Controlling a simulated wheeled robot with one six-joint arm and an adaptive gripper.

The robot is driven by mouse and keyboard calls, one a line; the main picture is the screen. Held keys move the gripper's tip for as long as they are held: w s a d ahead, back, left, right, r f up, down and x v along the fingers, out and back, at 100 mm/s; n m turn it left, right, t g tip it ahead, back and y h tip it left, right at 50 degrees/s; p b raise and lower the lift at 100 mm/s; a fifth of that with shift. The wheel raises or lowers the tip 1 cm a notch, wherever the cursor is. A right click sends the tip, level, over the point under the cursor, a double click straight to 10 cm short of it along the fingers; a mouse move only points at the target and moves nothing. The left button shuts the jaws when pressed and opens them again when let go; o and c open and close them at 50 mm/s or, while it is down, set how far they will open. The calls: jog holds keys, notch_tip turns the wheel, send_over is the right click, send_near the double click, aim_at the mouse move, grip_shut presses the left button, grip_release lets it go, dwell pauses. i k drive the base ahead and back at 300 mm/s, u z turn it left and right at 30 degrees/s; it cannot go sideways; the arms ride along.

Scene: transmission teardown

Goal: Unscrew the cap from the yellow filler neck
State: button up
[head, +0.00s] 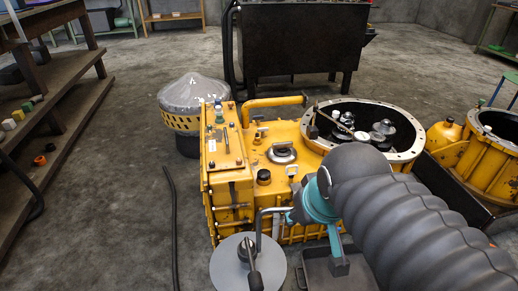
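The yellow transmission housing (222,196) stands on the floor in the middle of the head view. A small black cap (264,176) sits on a short neck on its top, left of centre; I cannot tell for sure that this is the filler cap. My arm, in a dark ribbed sleeve with a teal joint, comes in from the lower right and covers the housing's front right part. The end of the arm is near the housing's front edge, to the right of and nearer than the black cap. My gripper's fingers cannot be made out there.
A round opening with a bolted flange (414,148) holds gears at the housing's right. A grey disc (222,268) with dark bars stands in front. A dark tray (318,276) lies beside it. A wooden shelf (84,62) is at left. The floor between is mostly clear.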

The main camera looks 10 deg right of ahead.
aim_at(264, 175)
jog(key=k, duration=0.35)
jog(key=u, duration=1.7)
jog(key=i, duration=3)
jog(key=z, duration=4.25)
jog(key=i, duration=0.5)
jog(key=z, duration=0.1)
